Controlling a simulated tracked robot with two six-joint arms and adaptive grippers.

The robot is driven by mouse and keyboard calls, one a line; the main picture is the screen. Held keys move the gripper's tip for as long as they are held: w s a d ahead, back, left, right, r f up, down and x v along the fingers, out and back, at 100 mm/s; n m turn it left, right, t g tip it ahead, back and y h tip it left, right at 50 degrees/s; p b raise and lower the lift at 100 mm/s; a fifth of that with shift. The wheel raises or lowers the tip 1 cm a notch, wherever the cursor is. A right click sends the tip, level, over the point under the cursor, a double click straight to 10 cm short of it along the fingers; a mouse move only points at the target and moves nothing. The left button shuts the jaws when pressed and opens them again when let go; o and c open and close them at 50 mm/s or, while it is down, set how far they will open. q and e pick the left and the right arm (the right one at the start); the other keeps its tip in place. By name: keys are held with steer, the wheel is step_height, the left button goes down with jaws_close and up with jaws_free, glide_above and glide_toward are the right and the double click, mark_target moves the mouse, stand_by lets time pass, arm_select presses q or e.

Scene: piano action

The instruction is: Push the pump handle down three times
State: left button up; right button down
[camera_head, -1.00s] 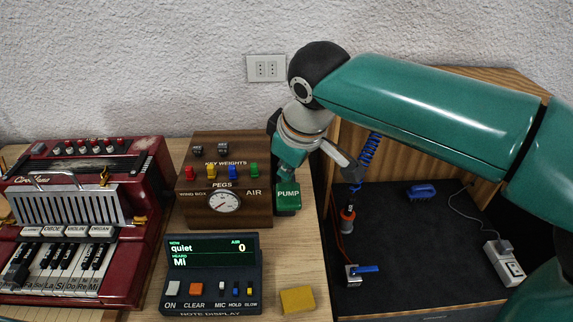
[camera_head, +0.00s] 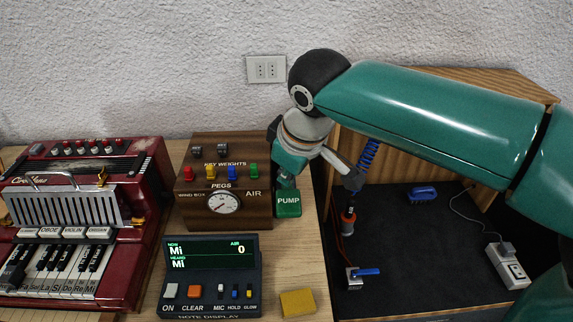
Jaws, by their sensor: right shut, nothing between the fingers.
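The green pump (camera_head: 288,204), labelled PUMP, stands at the right side of the wooden wind box (camera_head: 184,217) in the head view. Its handle is mostly hidden behind my right gripper. My right gripper (camera_head: 287,180) is shut and empty, right above the pump; I cannot tell whether it touches the handle. The air gauge (camera_head: 224,202) is on the box front. The note display (camera_head: 211,254) reads Mi as now, Mi as heard, and air 0. My left gripper is not in view.
A red accordion-like keyboard (camera_head: 83,215) stands at the left. A yellow block (camera_head: 297,302) lies at the table's front right.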

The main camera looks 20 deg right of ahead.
steer(key=shift+s+a+f+b, duration=0.1)
steer(key=shift+s+f+b, duration=0.2)
steer(key=shift+f+b, duration=0.3)
stand_by(0.6)
stand_by(0.5)
steer(key=shift+w+d+r+p, duration=0.2)
steer(key=shift+w+r+p, duration=0.25)
steer(key=shift+r+p, duration=0.7)
steer(key=shift+w+d+r+p, duration=0.15)
steer(key=shift+w+r+p, duration=0.3)
steer(key=shift+r+p, duration=0.65)
steer(key=shift+w+d+r+p, duration=0.2)
steer(key=shift+w+r+p, duration=0.25)
steer(key=shift+r+p, duration=0.65)
steer(key=shift+f+p, duration=0.2)
steer(key=shift+p, duration=0.1)
steer(key=r+p, duration=0.1)
steer(key=w+r+p, duration=0.1)
steer(key=r+p, duration=0.2)
steer(key=p, duration=0.1)
steer(key=shift+w+d+r, duration=0.3)
steer(key=shift+w+d, duration=0.05)
steer(key=shift+w, duration=0.05)
